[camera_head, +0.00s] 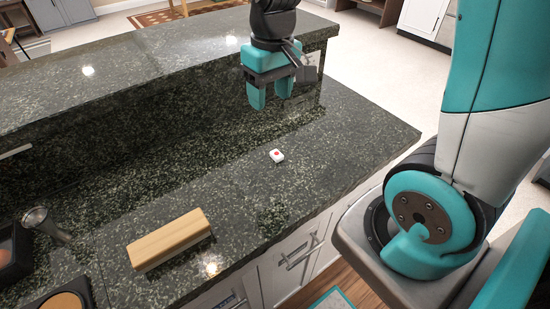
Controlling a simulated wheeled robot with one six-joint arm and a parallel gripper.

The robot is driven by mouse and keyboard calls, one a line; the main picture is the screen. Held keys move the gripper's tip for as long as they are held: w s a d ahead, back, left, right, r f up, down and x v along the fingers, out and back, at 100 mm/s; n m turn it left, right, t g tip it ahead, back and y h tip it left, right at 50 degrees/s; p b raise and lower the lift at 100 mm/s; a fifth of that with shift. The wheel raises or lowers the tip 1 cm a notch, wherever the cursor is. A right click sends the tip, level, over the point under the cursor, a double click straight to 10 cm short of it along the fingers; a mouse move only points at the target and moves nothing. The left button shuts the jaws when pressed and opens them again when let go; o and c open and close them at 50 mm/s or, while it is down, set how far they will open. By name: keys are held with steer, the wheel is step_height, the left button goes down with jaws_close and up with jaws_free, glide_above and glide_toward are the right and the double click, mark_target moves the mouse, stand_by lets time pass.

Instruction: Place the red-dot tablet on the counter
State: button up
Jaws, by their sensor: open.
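The red-dot tablet (277,156), a small white block with a red dot on top, lies on the dark speckled counter (330,150). My gripper (270,100) is open and empty, with its teal fingers pointing down. It is above and behind the tablet in the picture, apart from it. The tablet is fully visible and nothing touches it.
A wooden block (169,239) lies on the counter at the lower left. A raised ledge (150,60) runs along the back. The counter around the tablet is clear.

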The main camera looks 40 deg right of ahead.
step_height(320, 180, down, 3)
steer(key=w+d, duration=0.2)
steer(key=d, duration=0.1)
glide_above(276, 152)
steer(key=shift+m+h, duration=0.3)
steer(key=shift+m, duration=0.1)
steer(key=f, duration=0.6)
steer(key=s+f, duration=0.1)
steer(key=f, duration=0.2)
steer(key=shift+a+f, duration=0.2)
steer(key=shift+f, duration=0.15)
steer(key=shift+w+d+f+p, duration=0.15)
steer(key=shift+f+p, duration=0.1)
steer(key=shift+f, duration=0.8)
steer(key=shift+w+a+f+p, duration=0.1)
steer(key=shift+w+f+p, duration=0.1)
steer(key=shift+f, duration=0.8)
steer(key=shift+w+d+f+p, duration=0.1)
steer(key=shift+f+p, duration=0.15)
steer(key=shift+f, duration=0.8)
jaws_close()
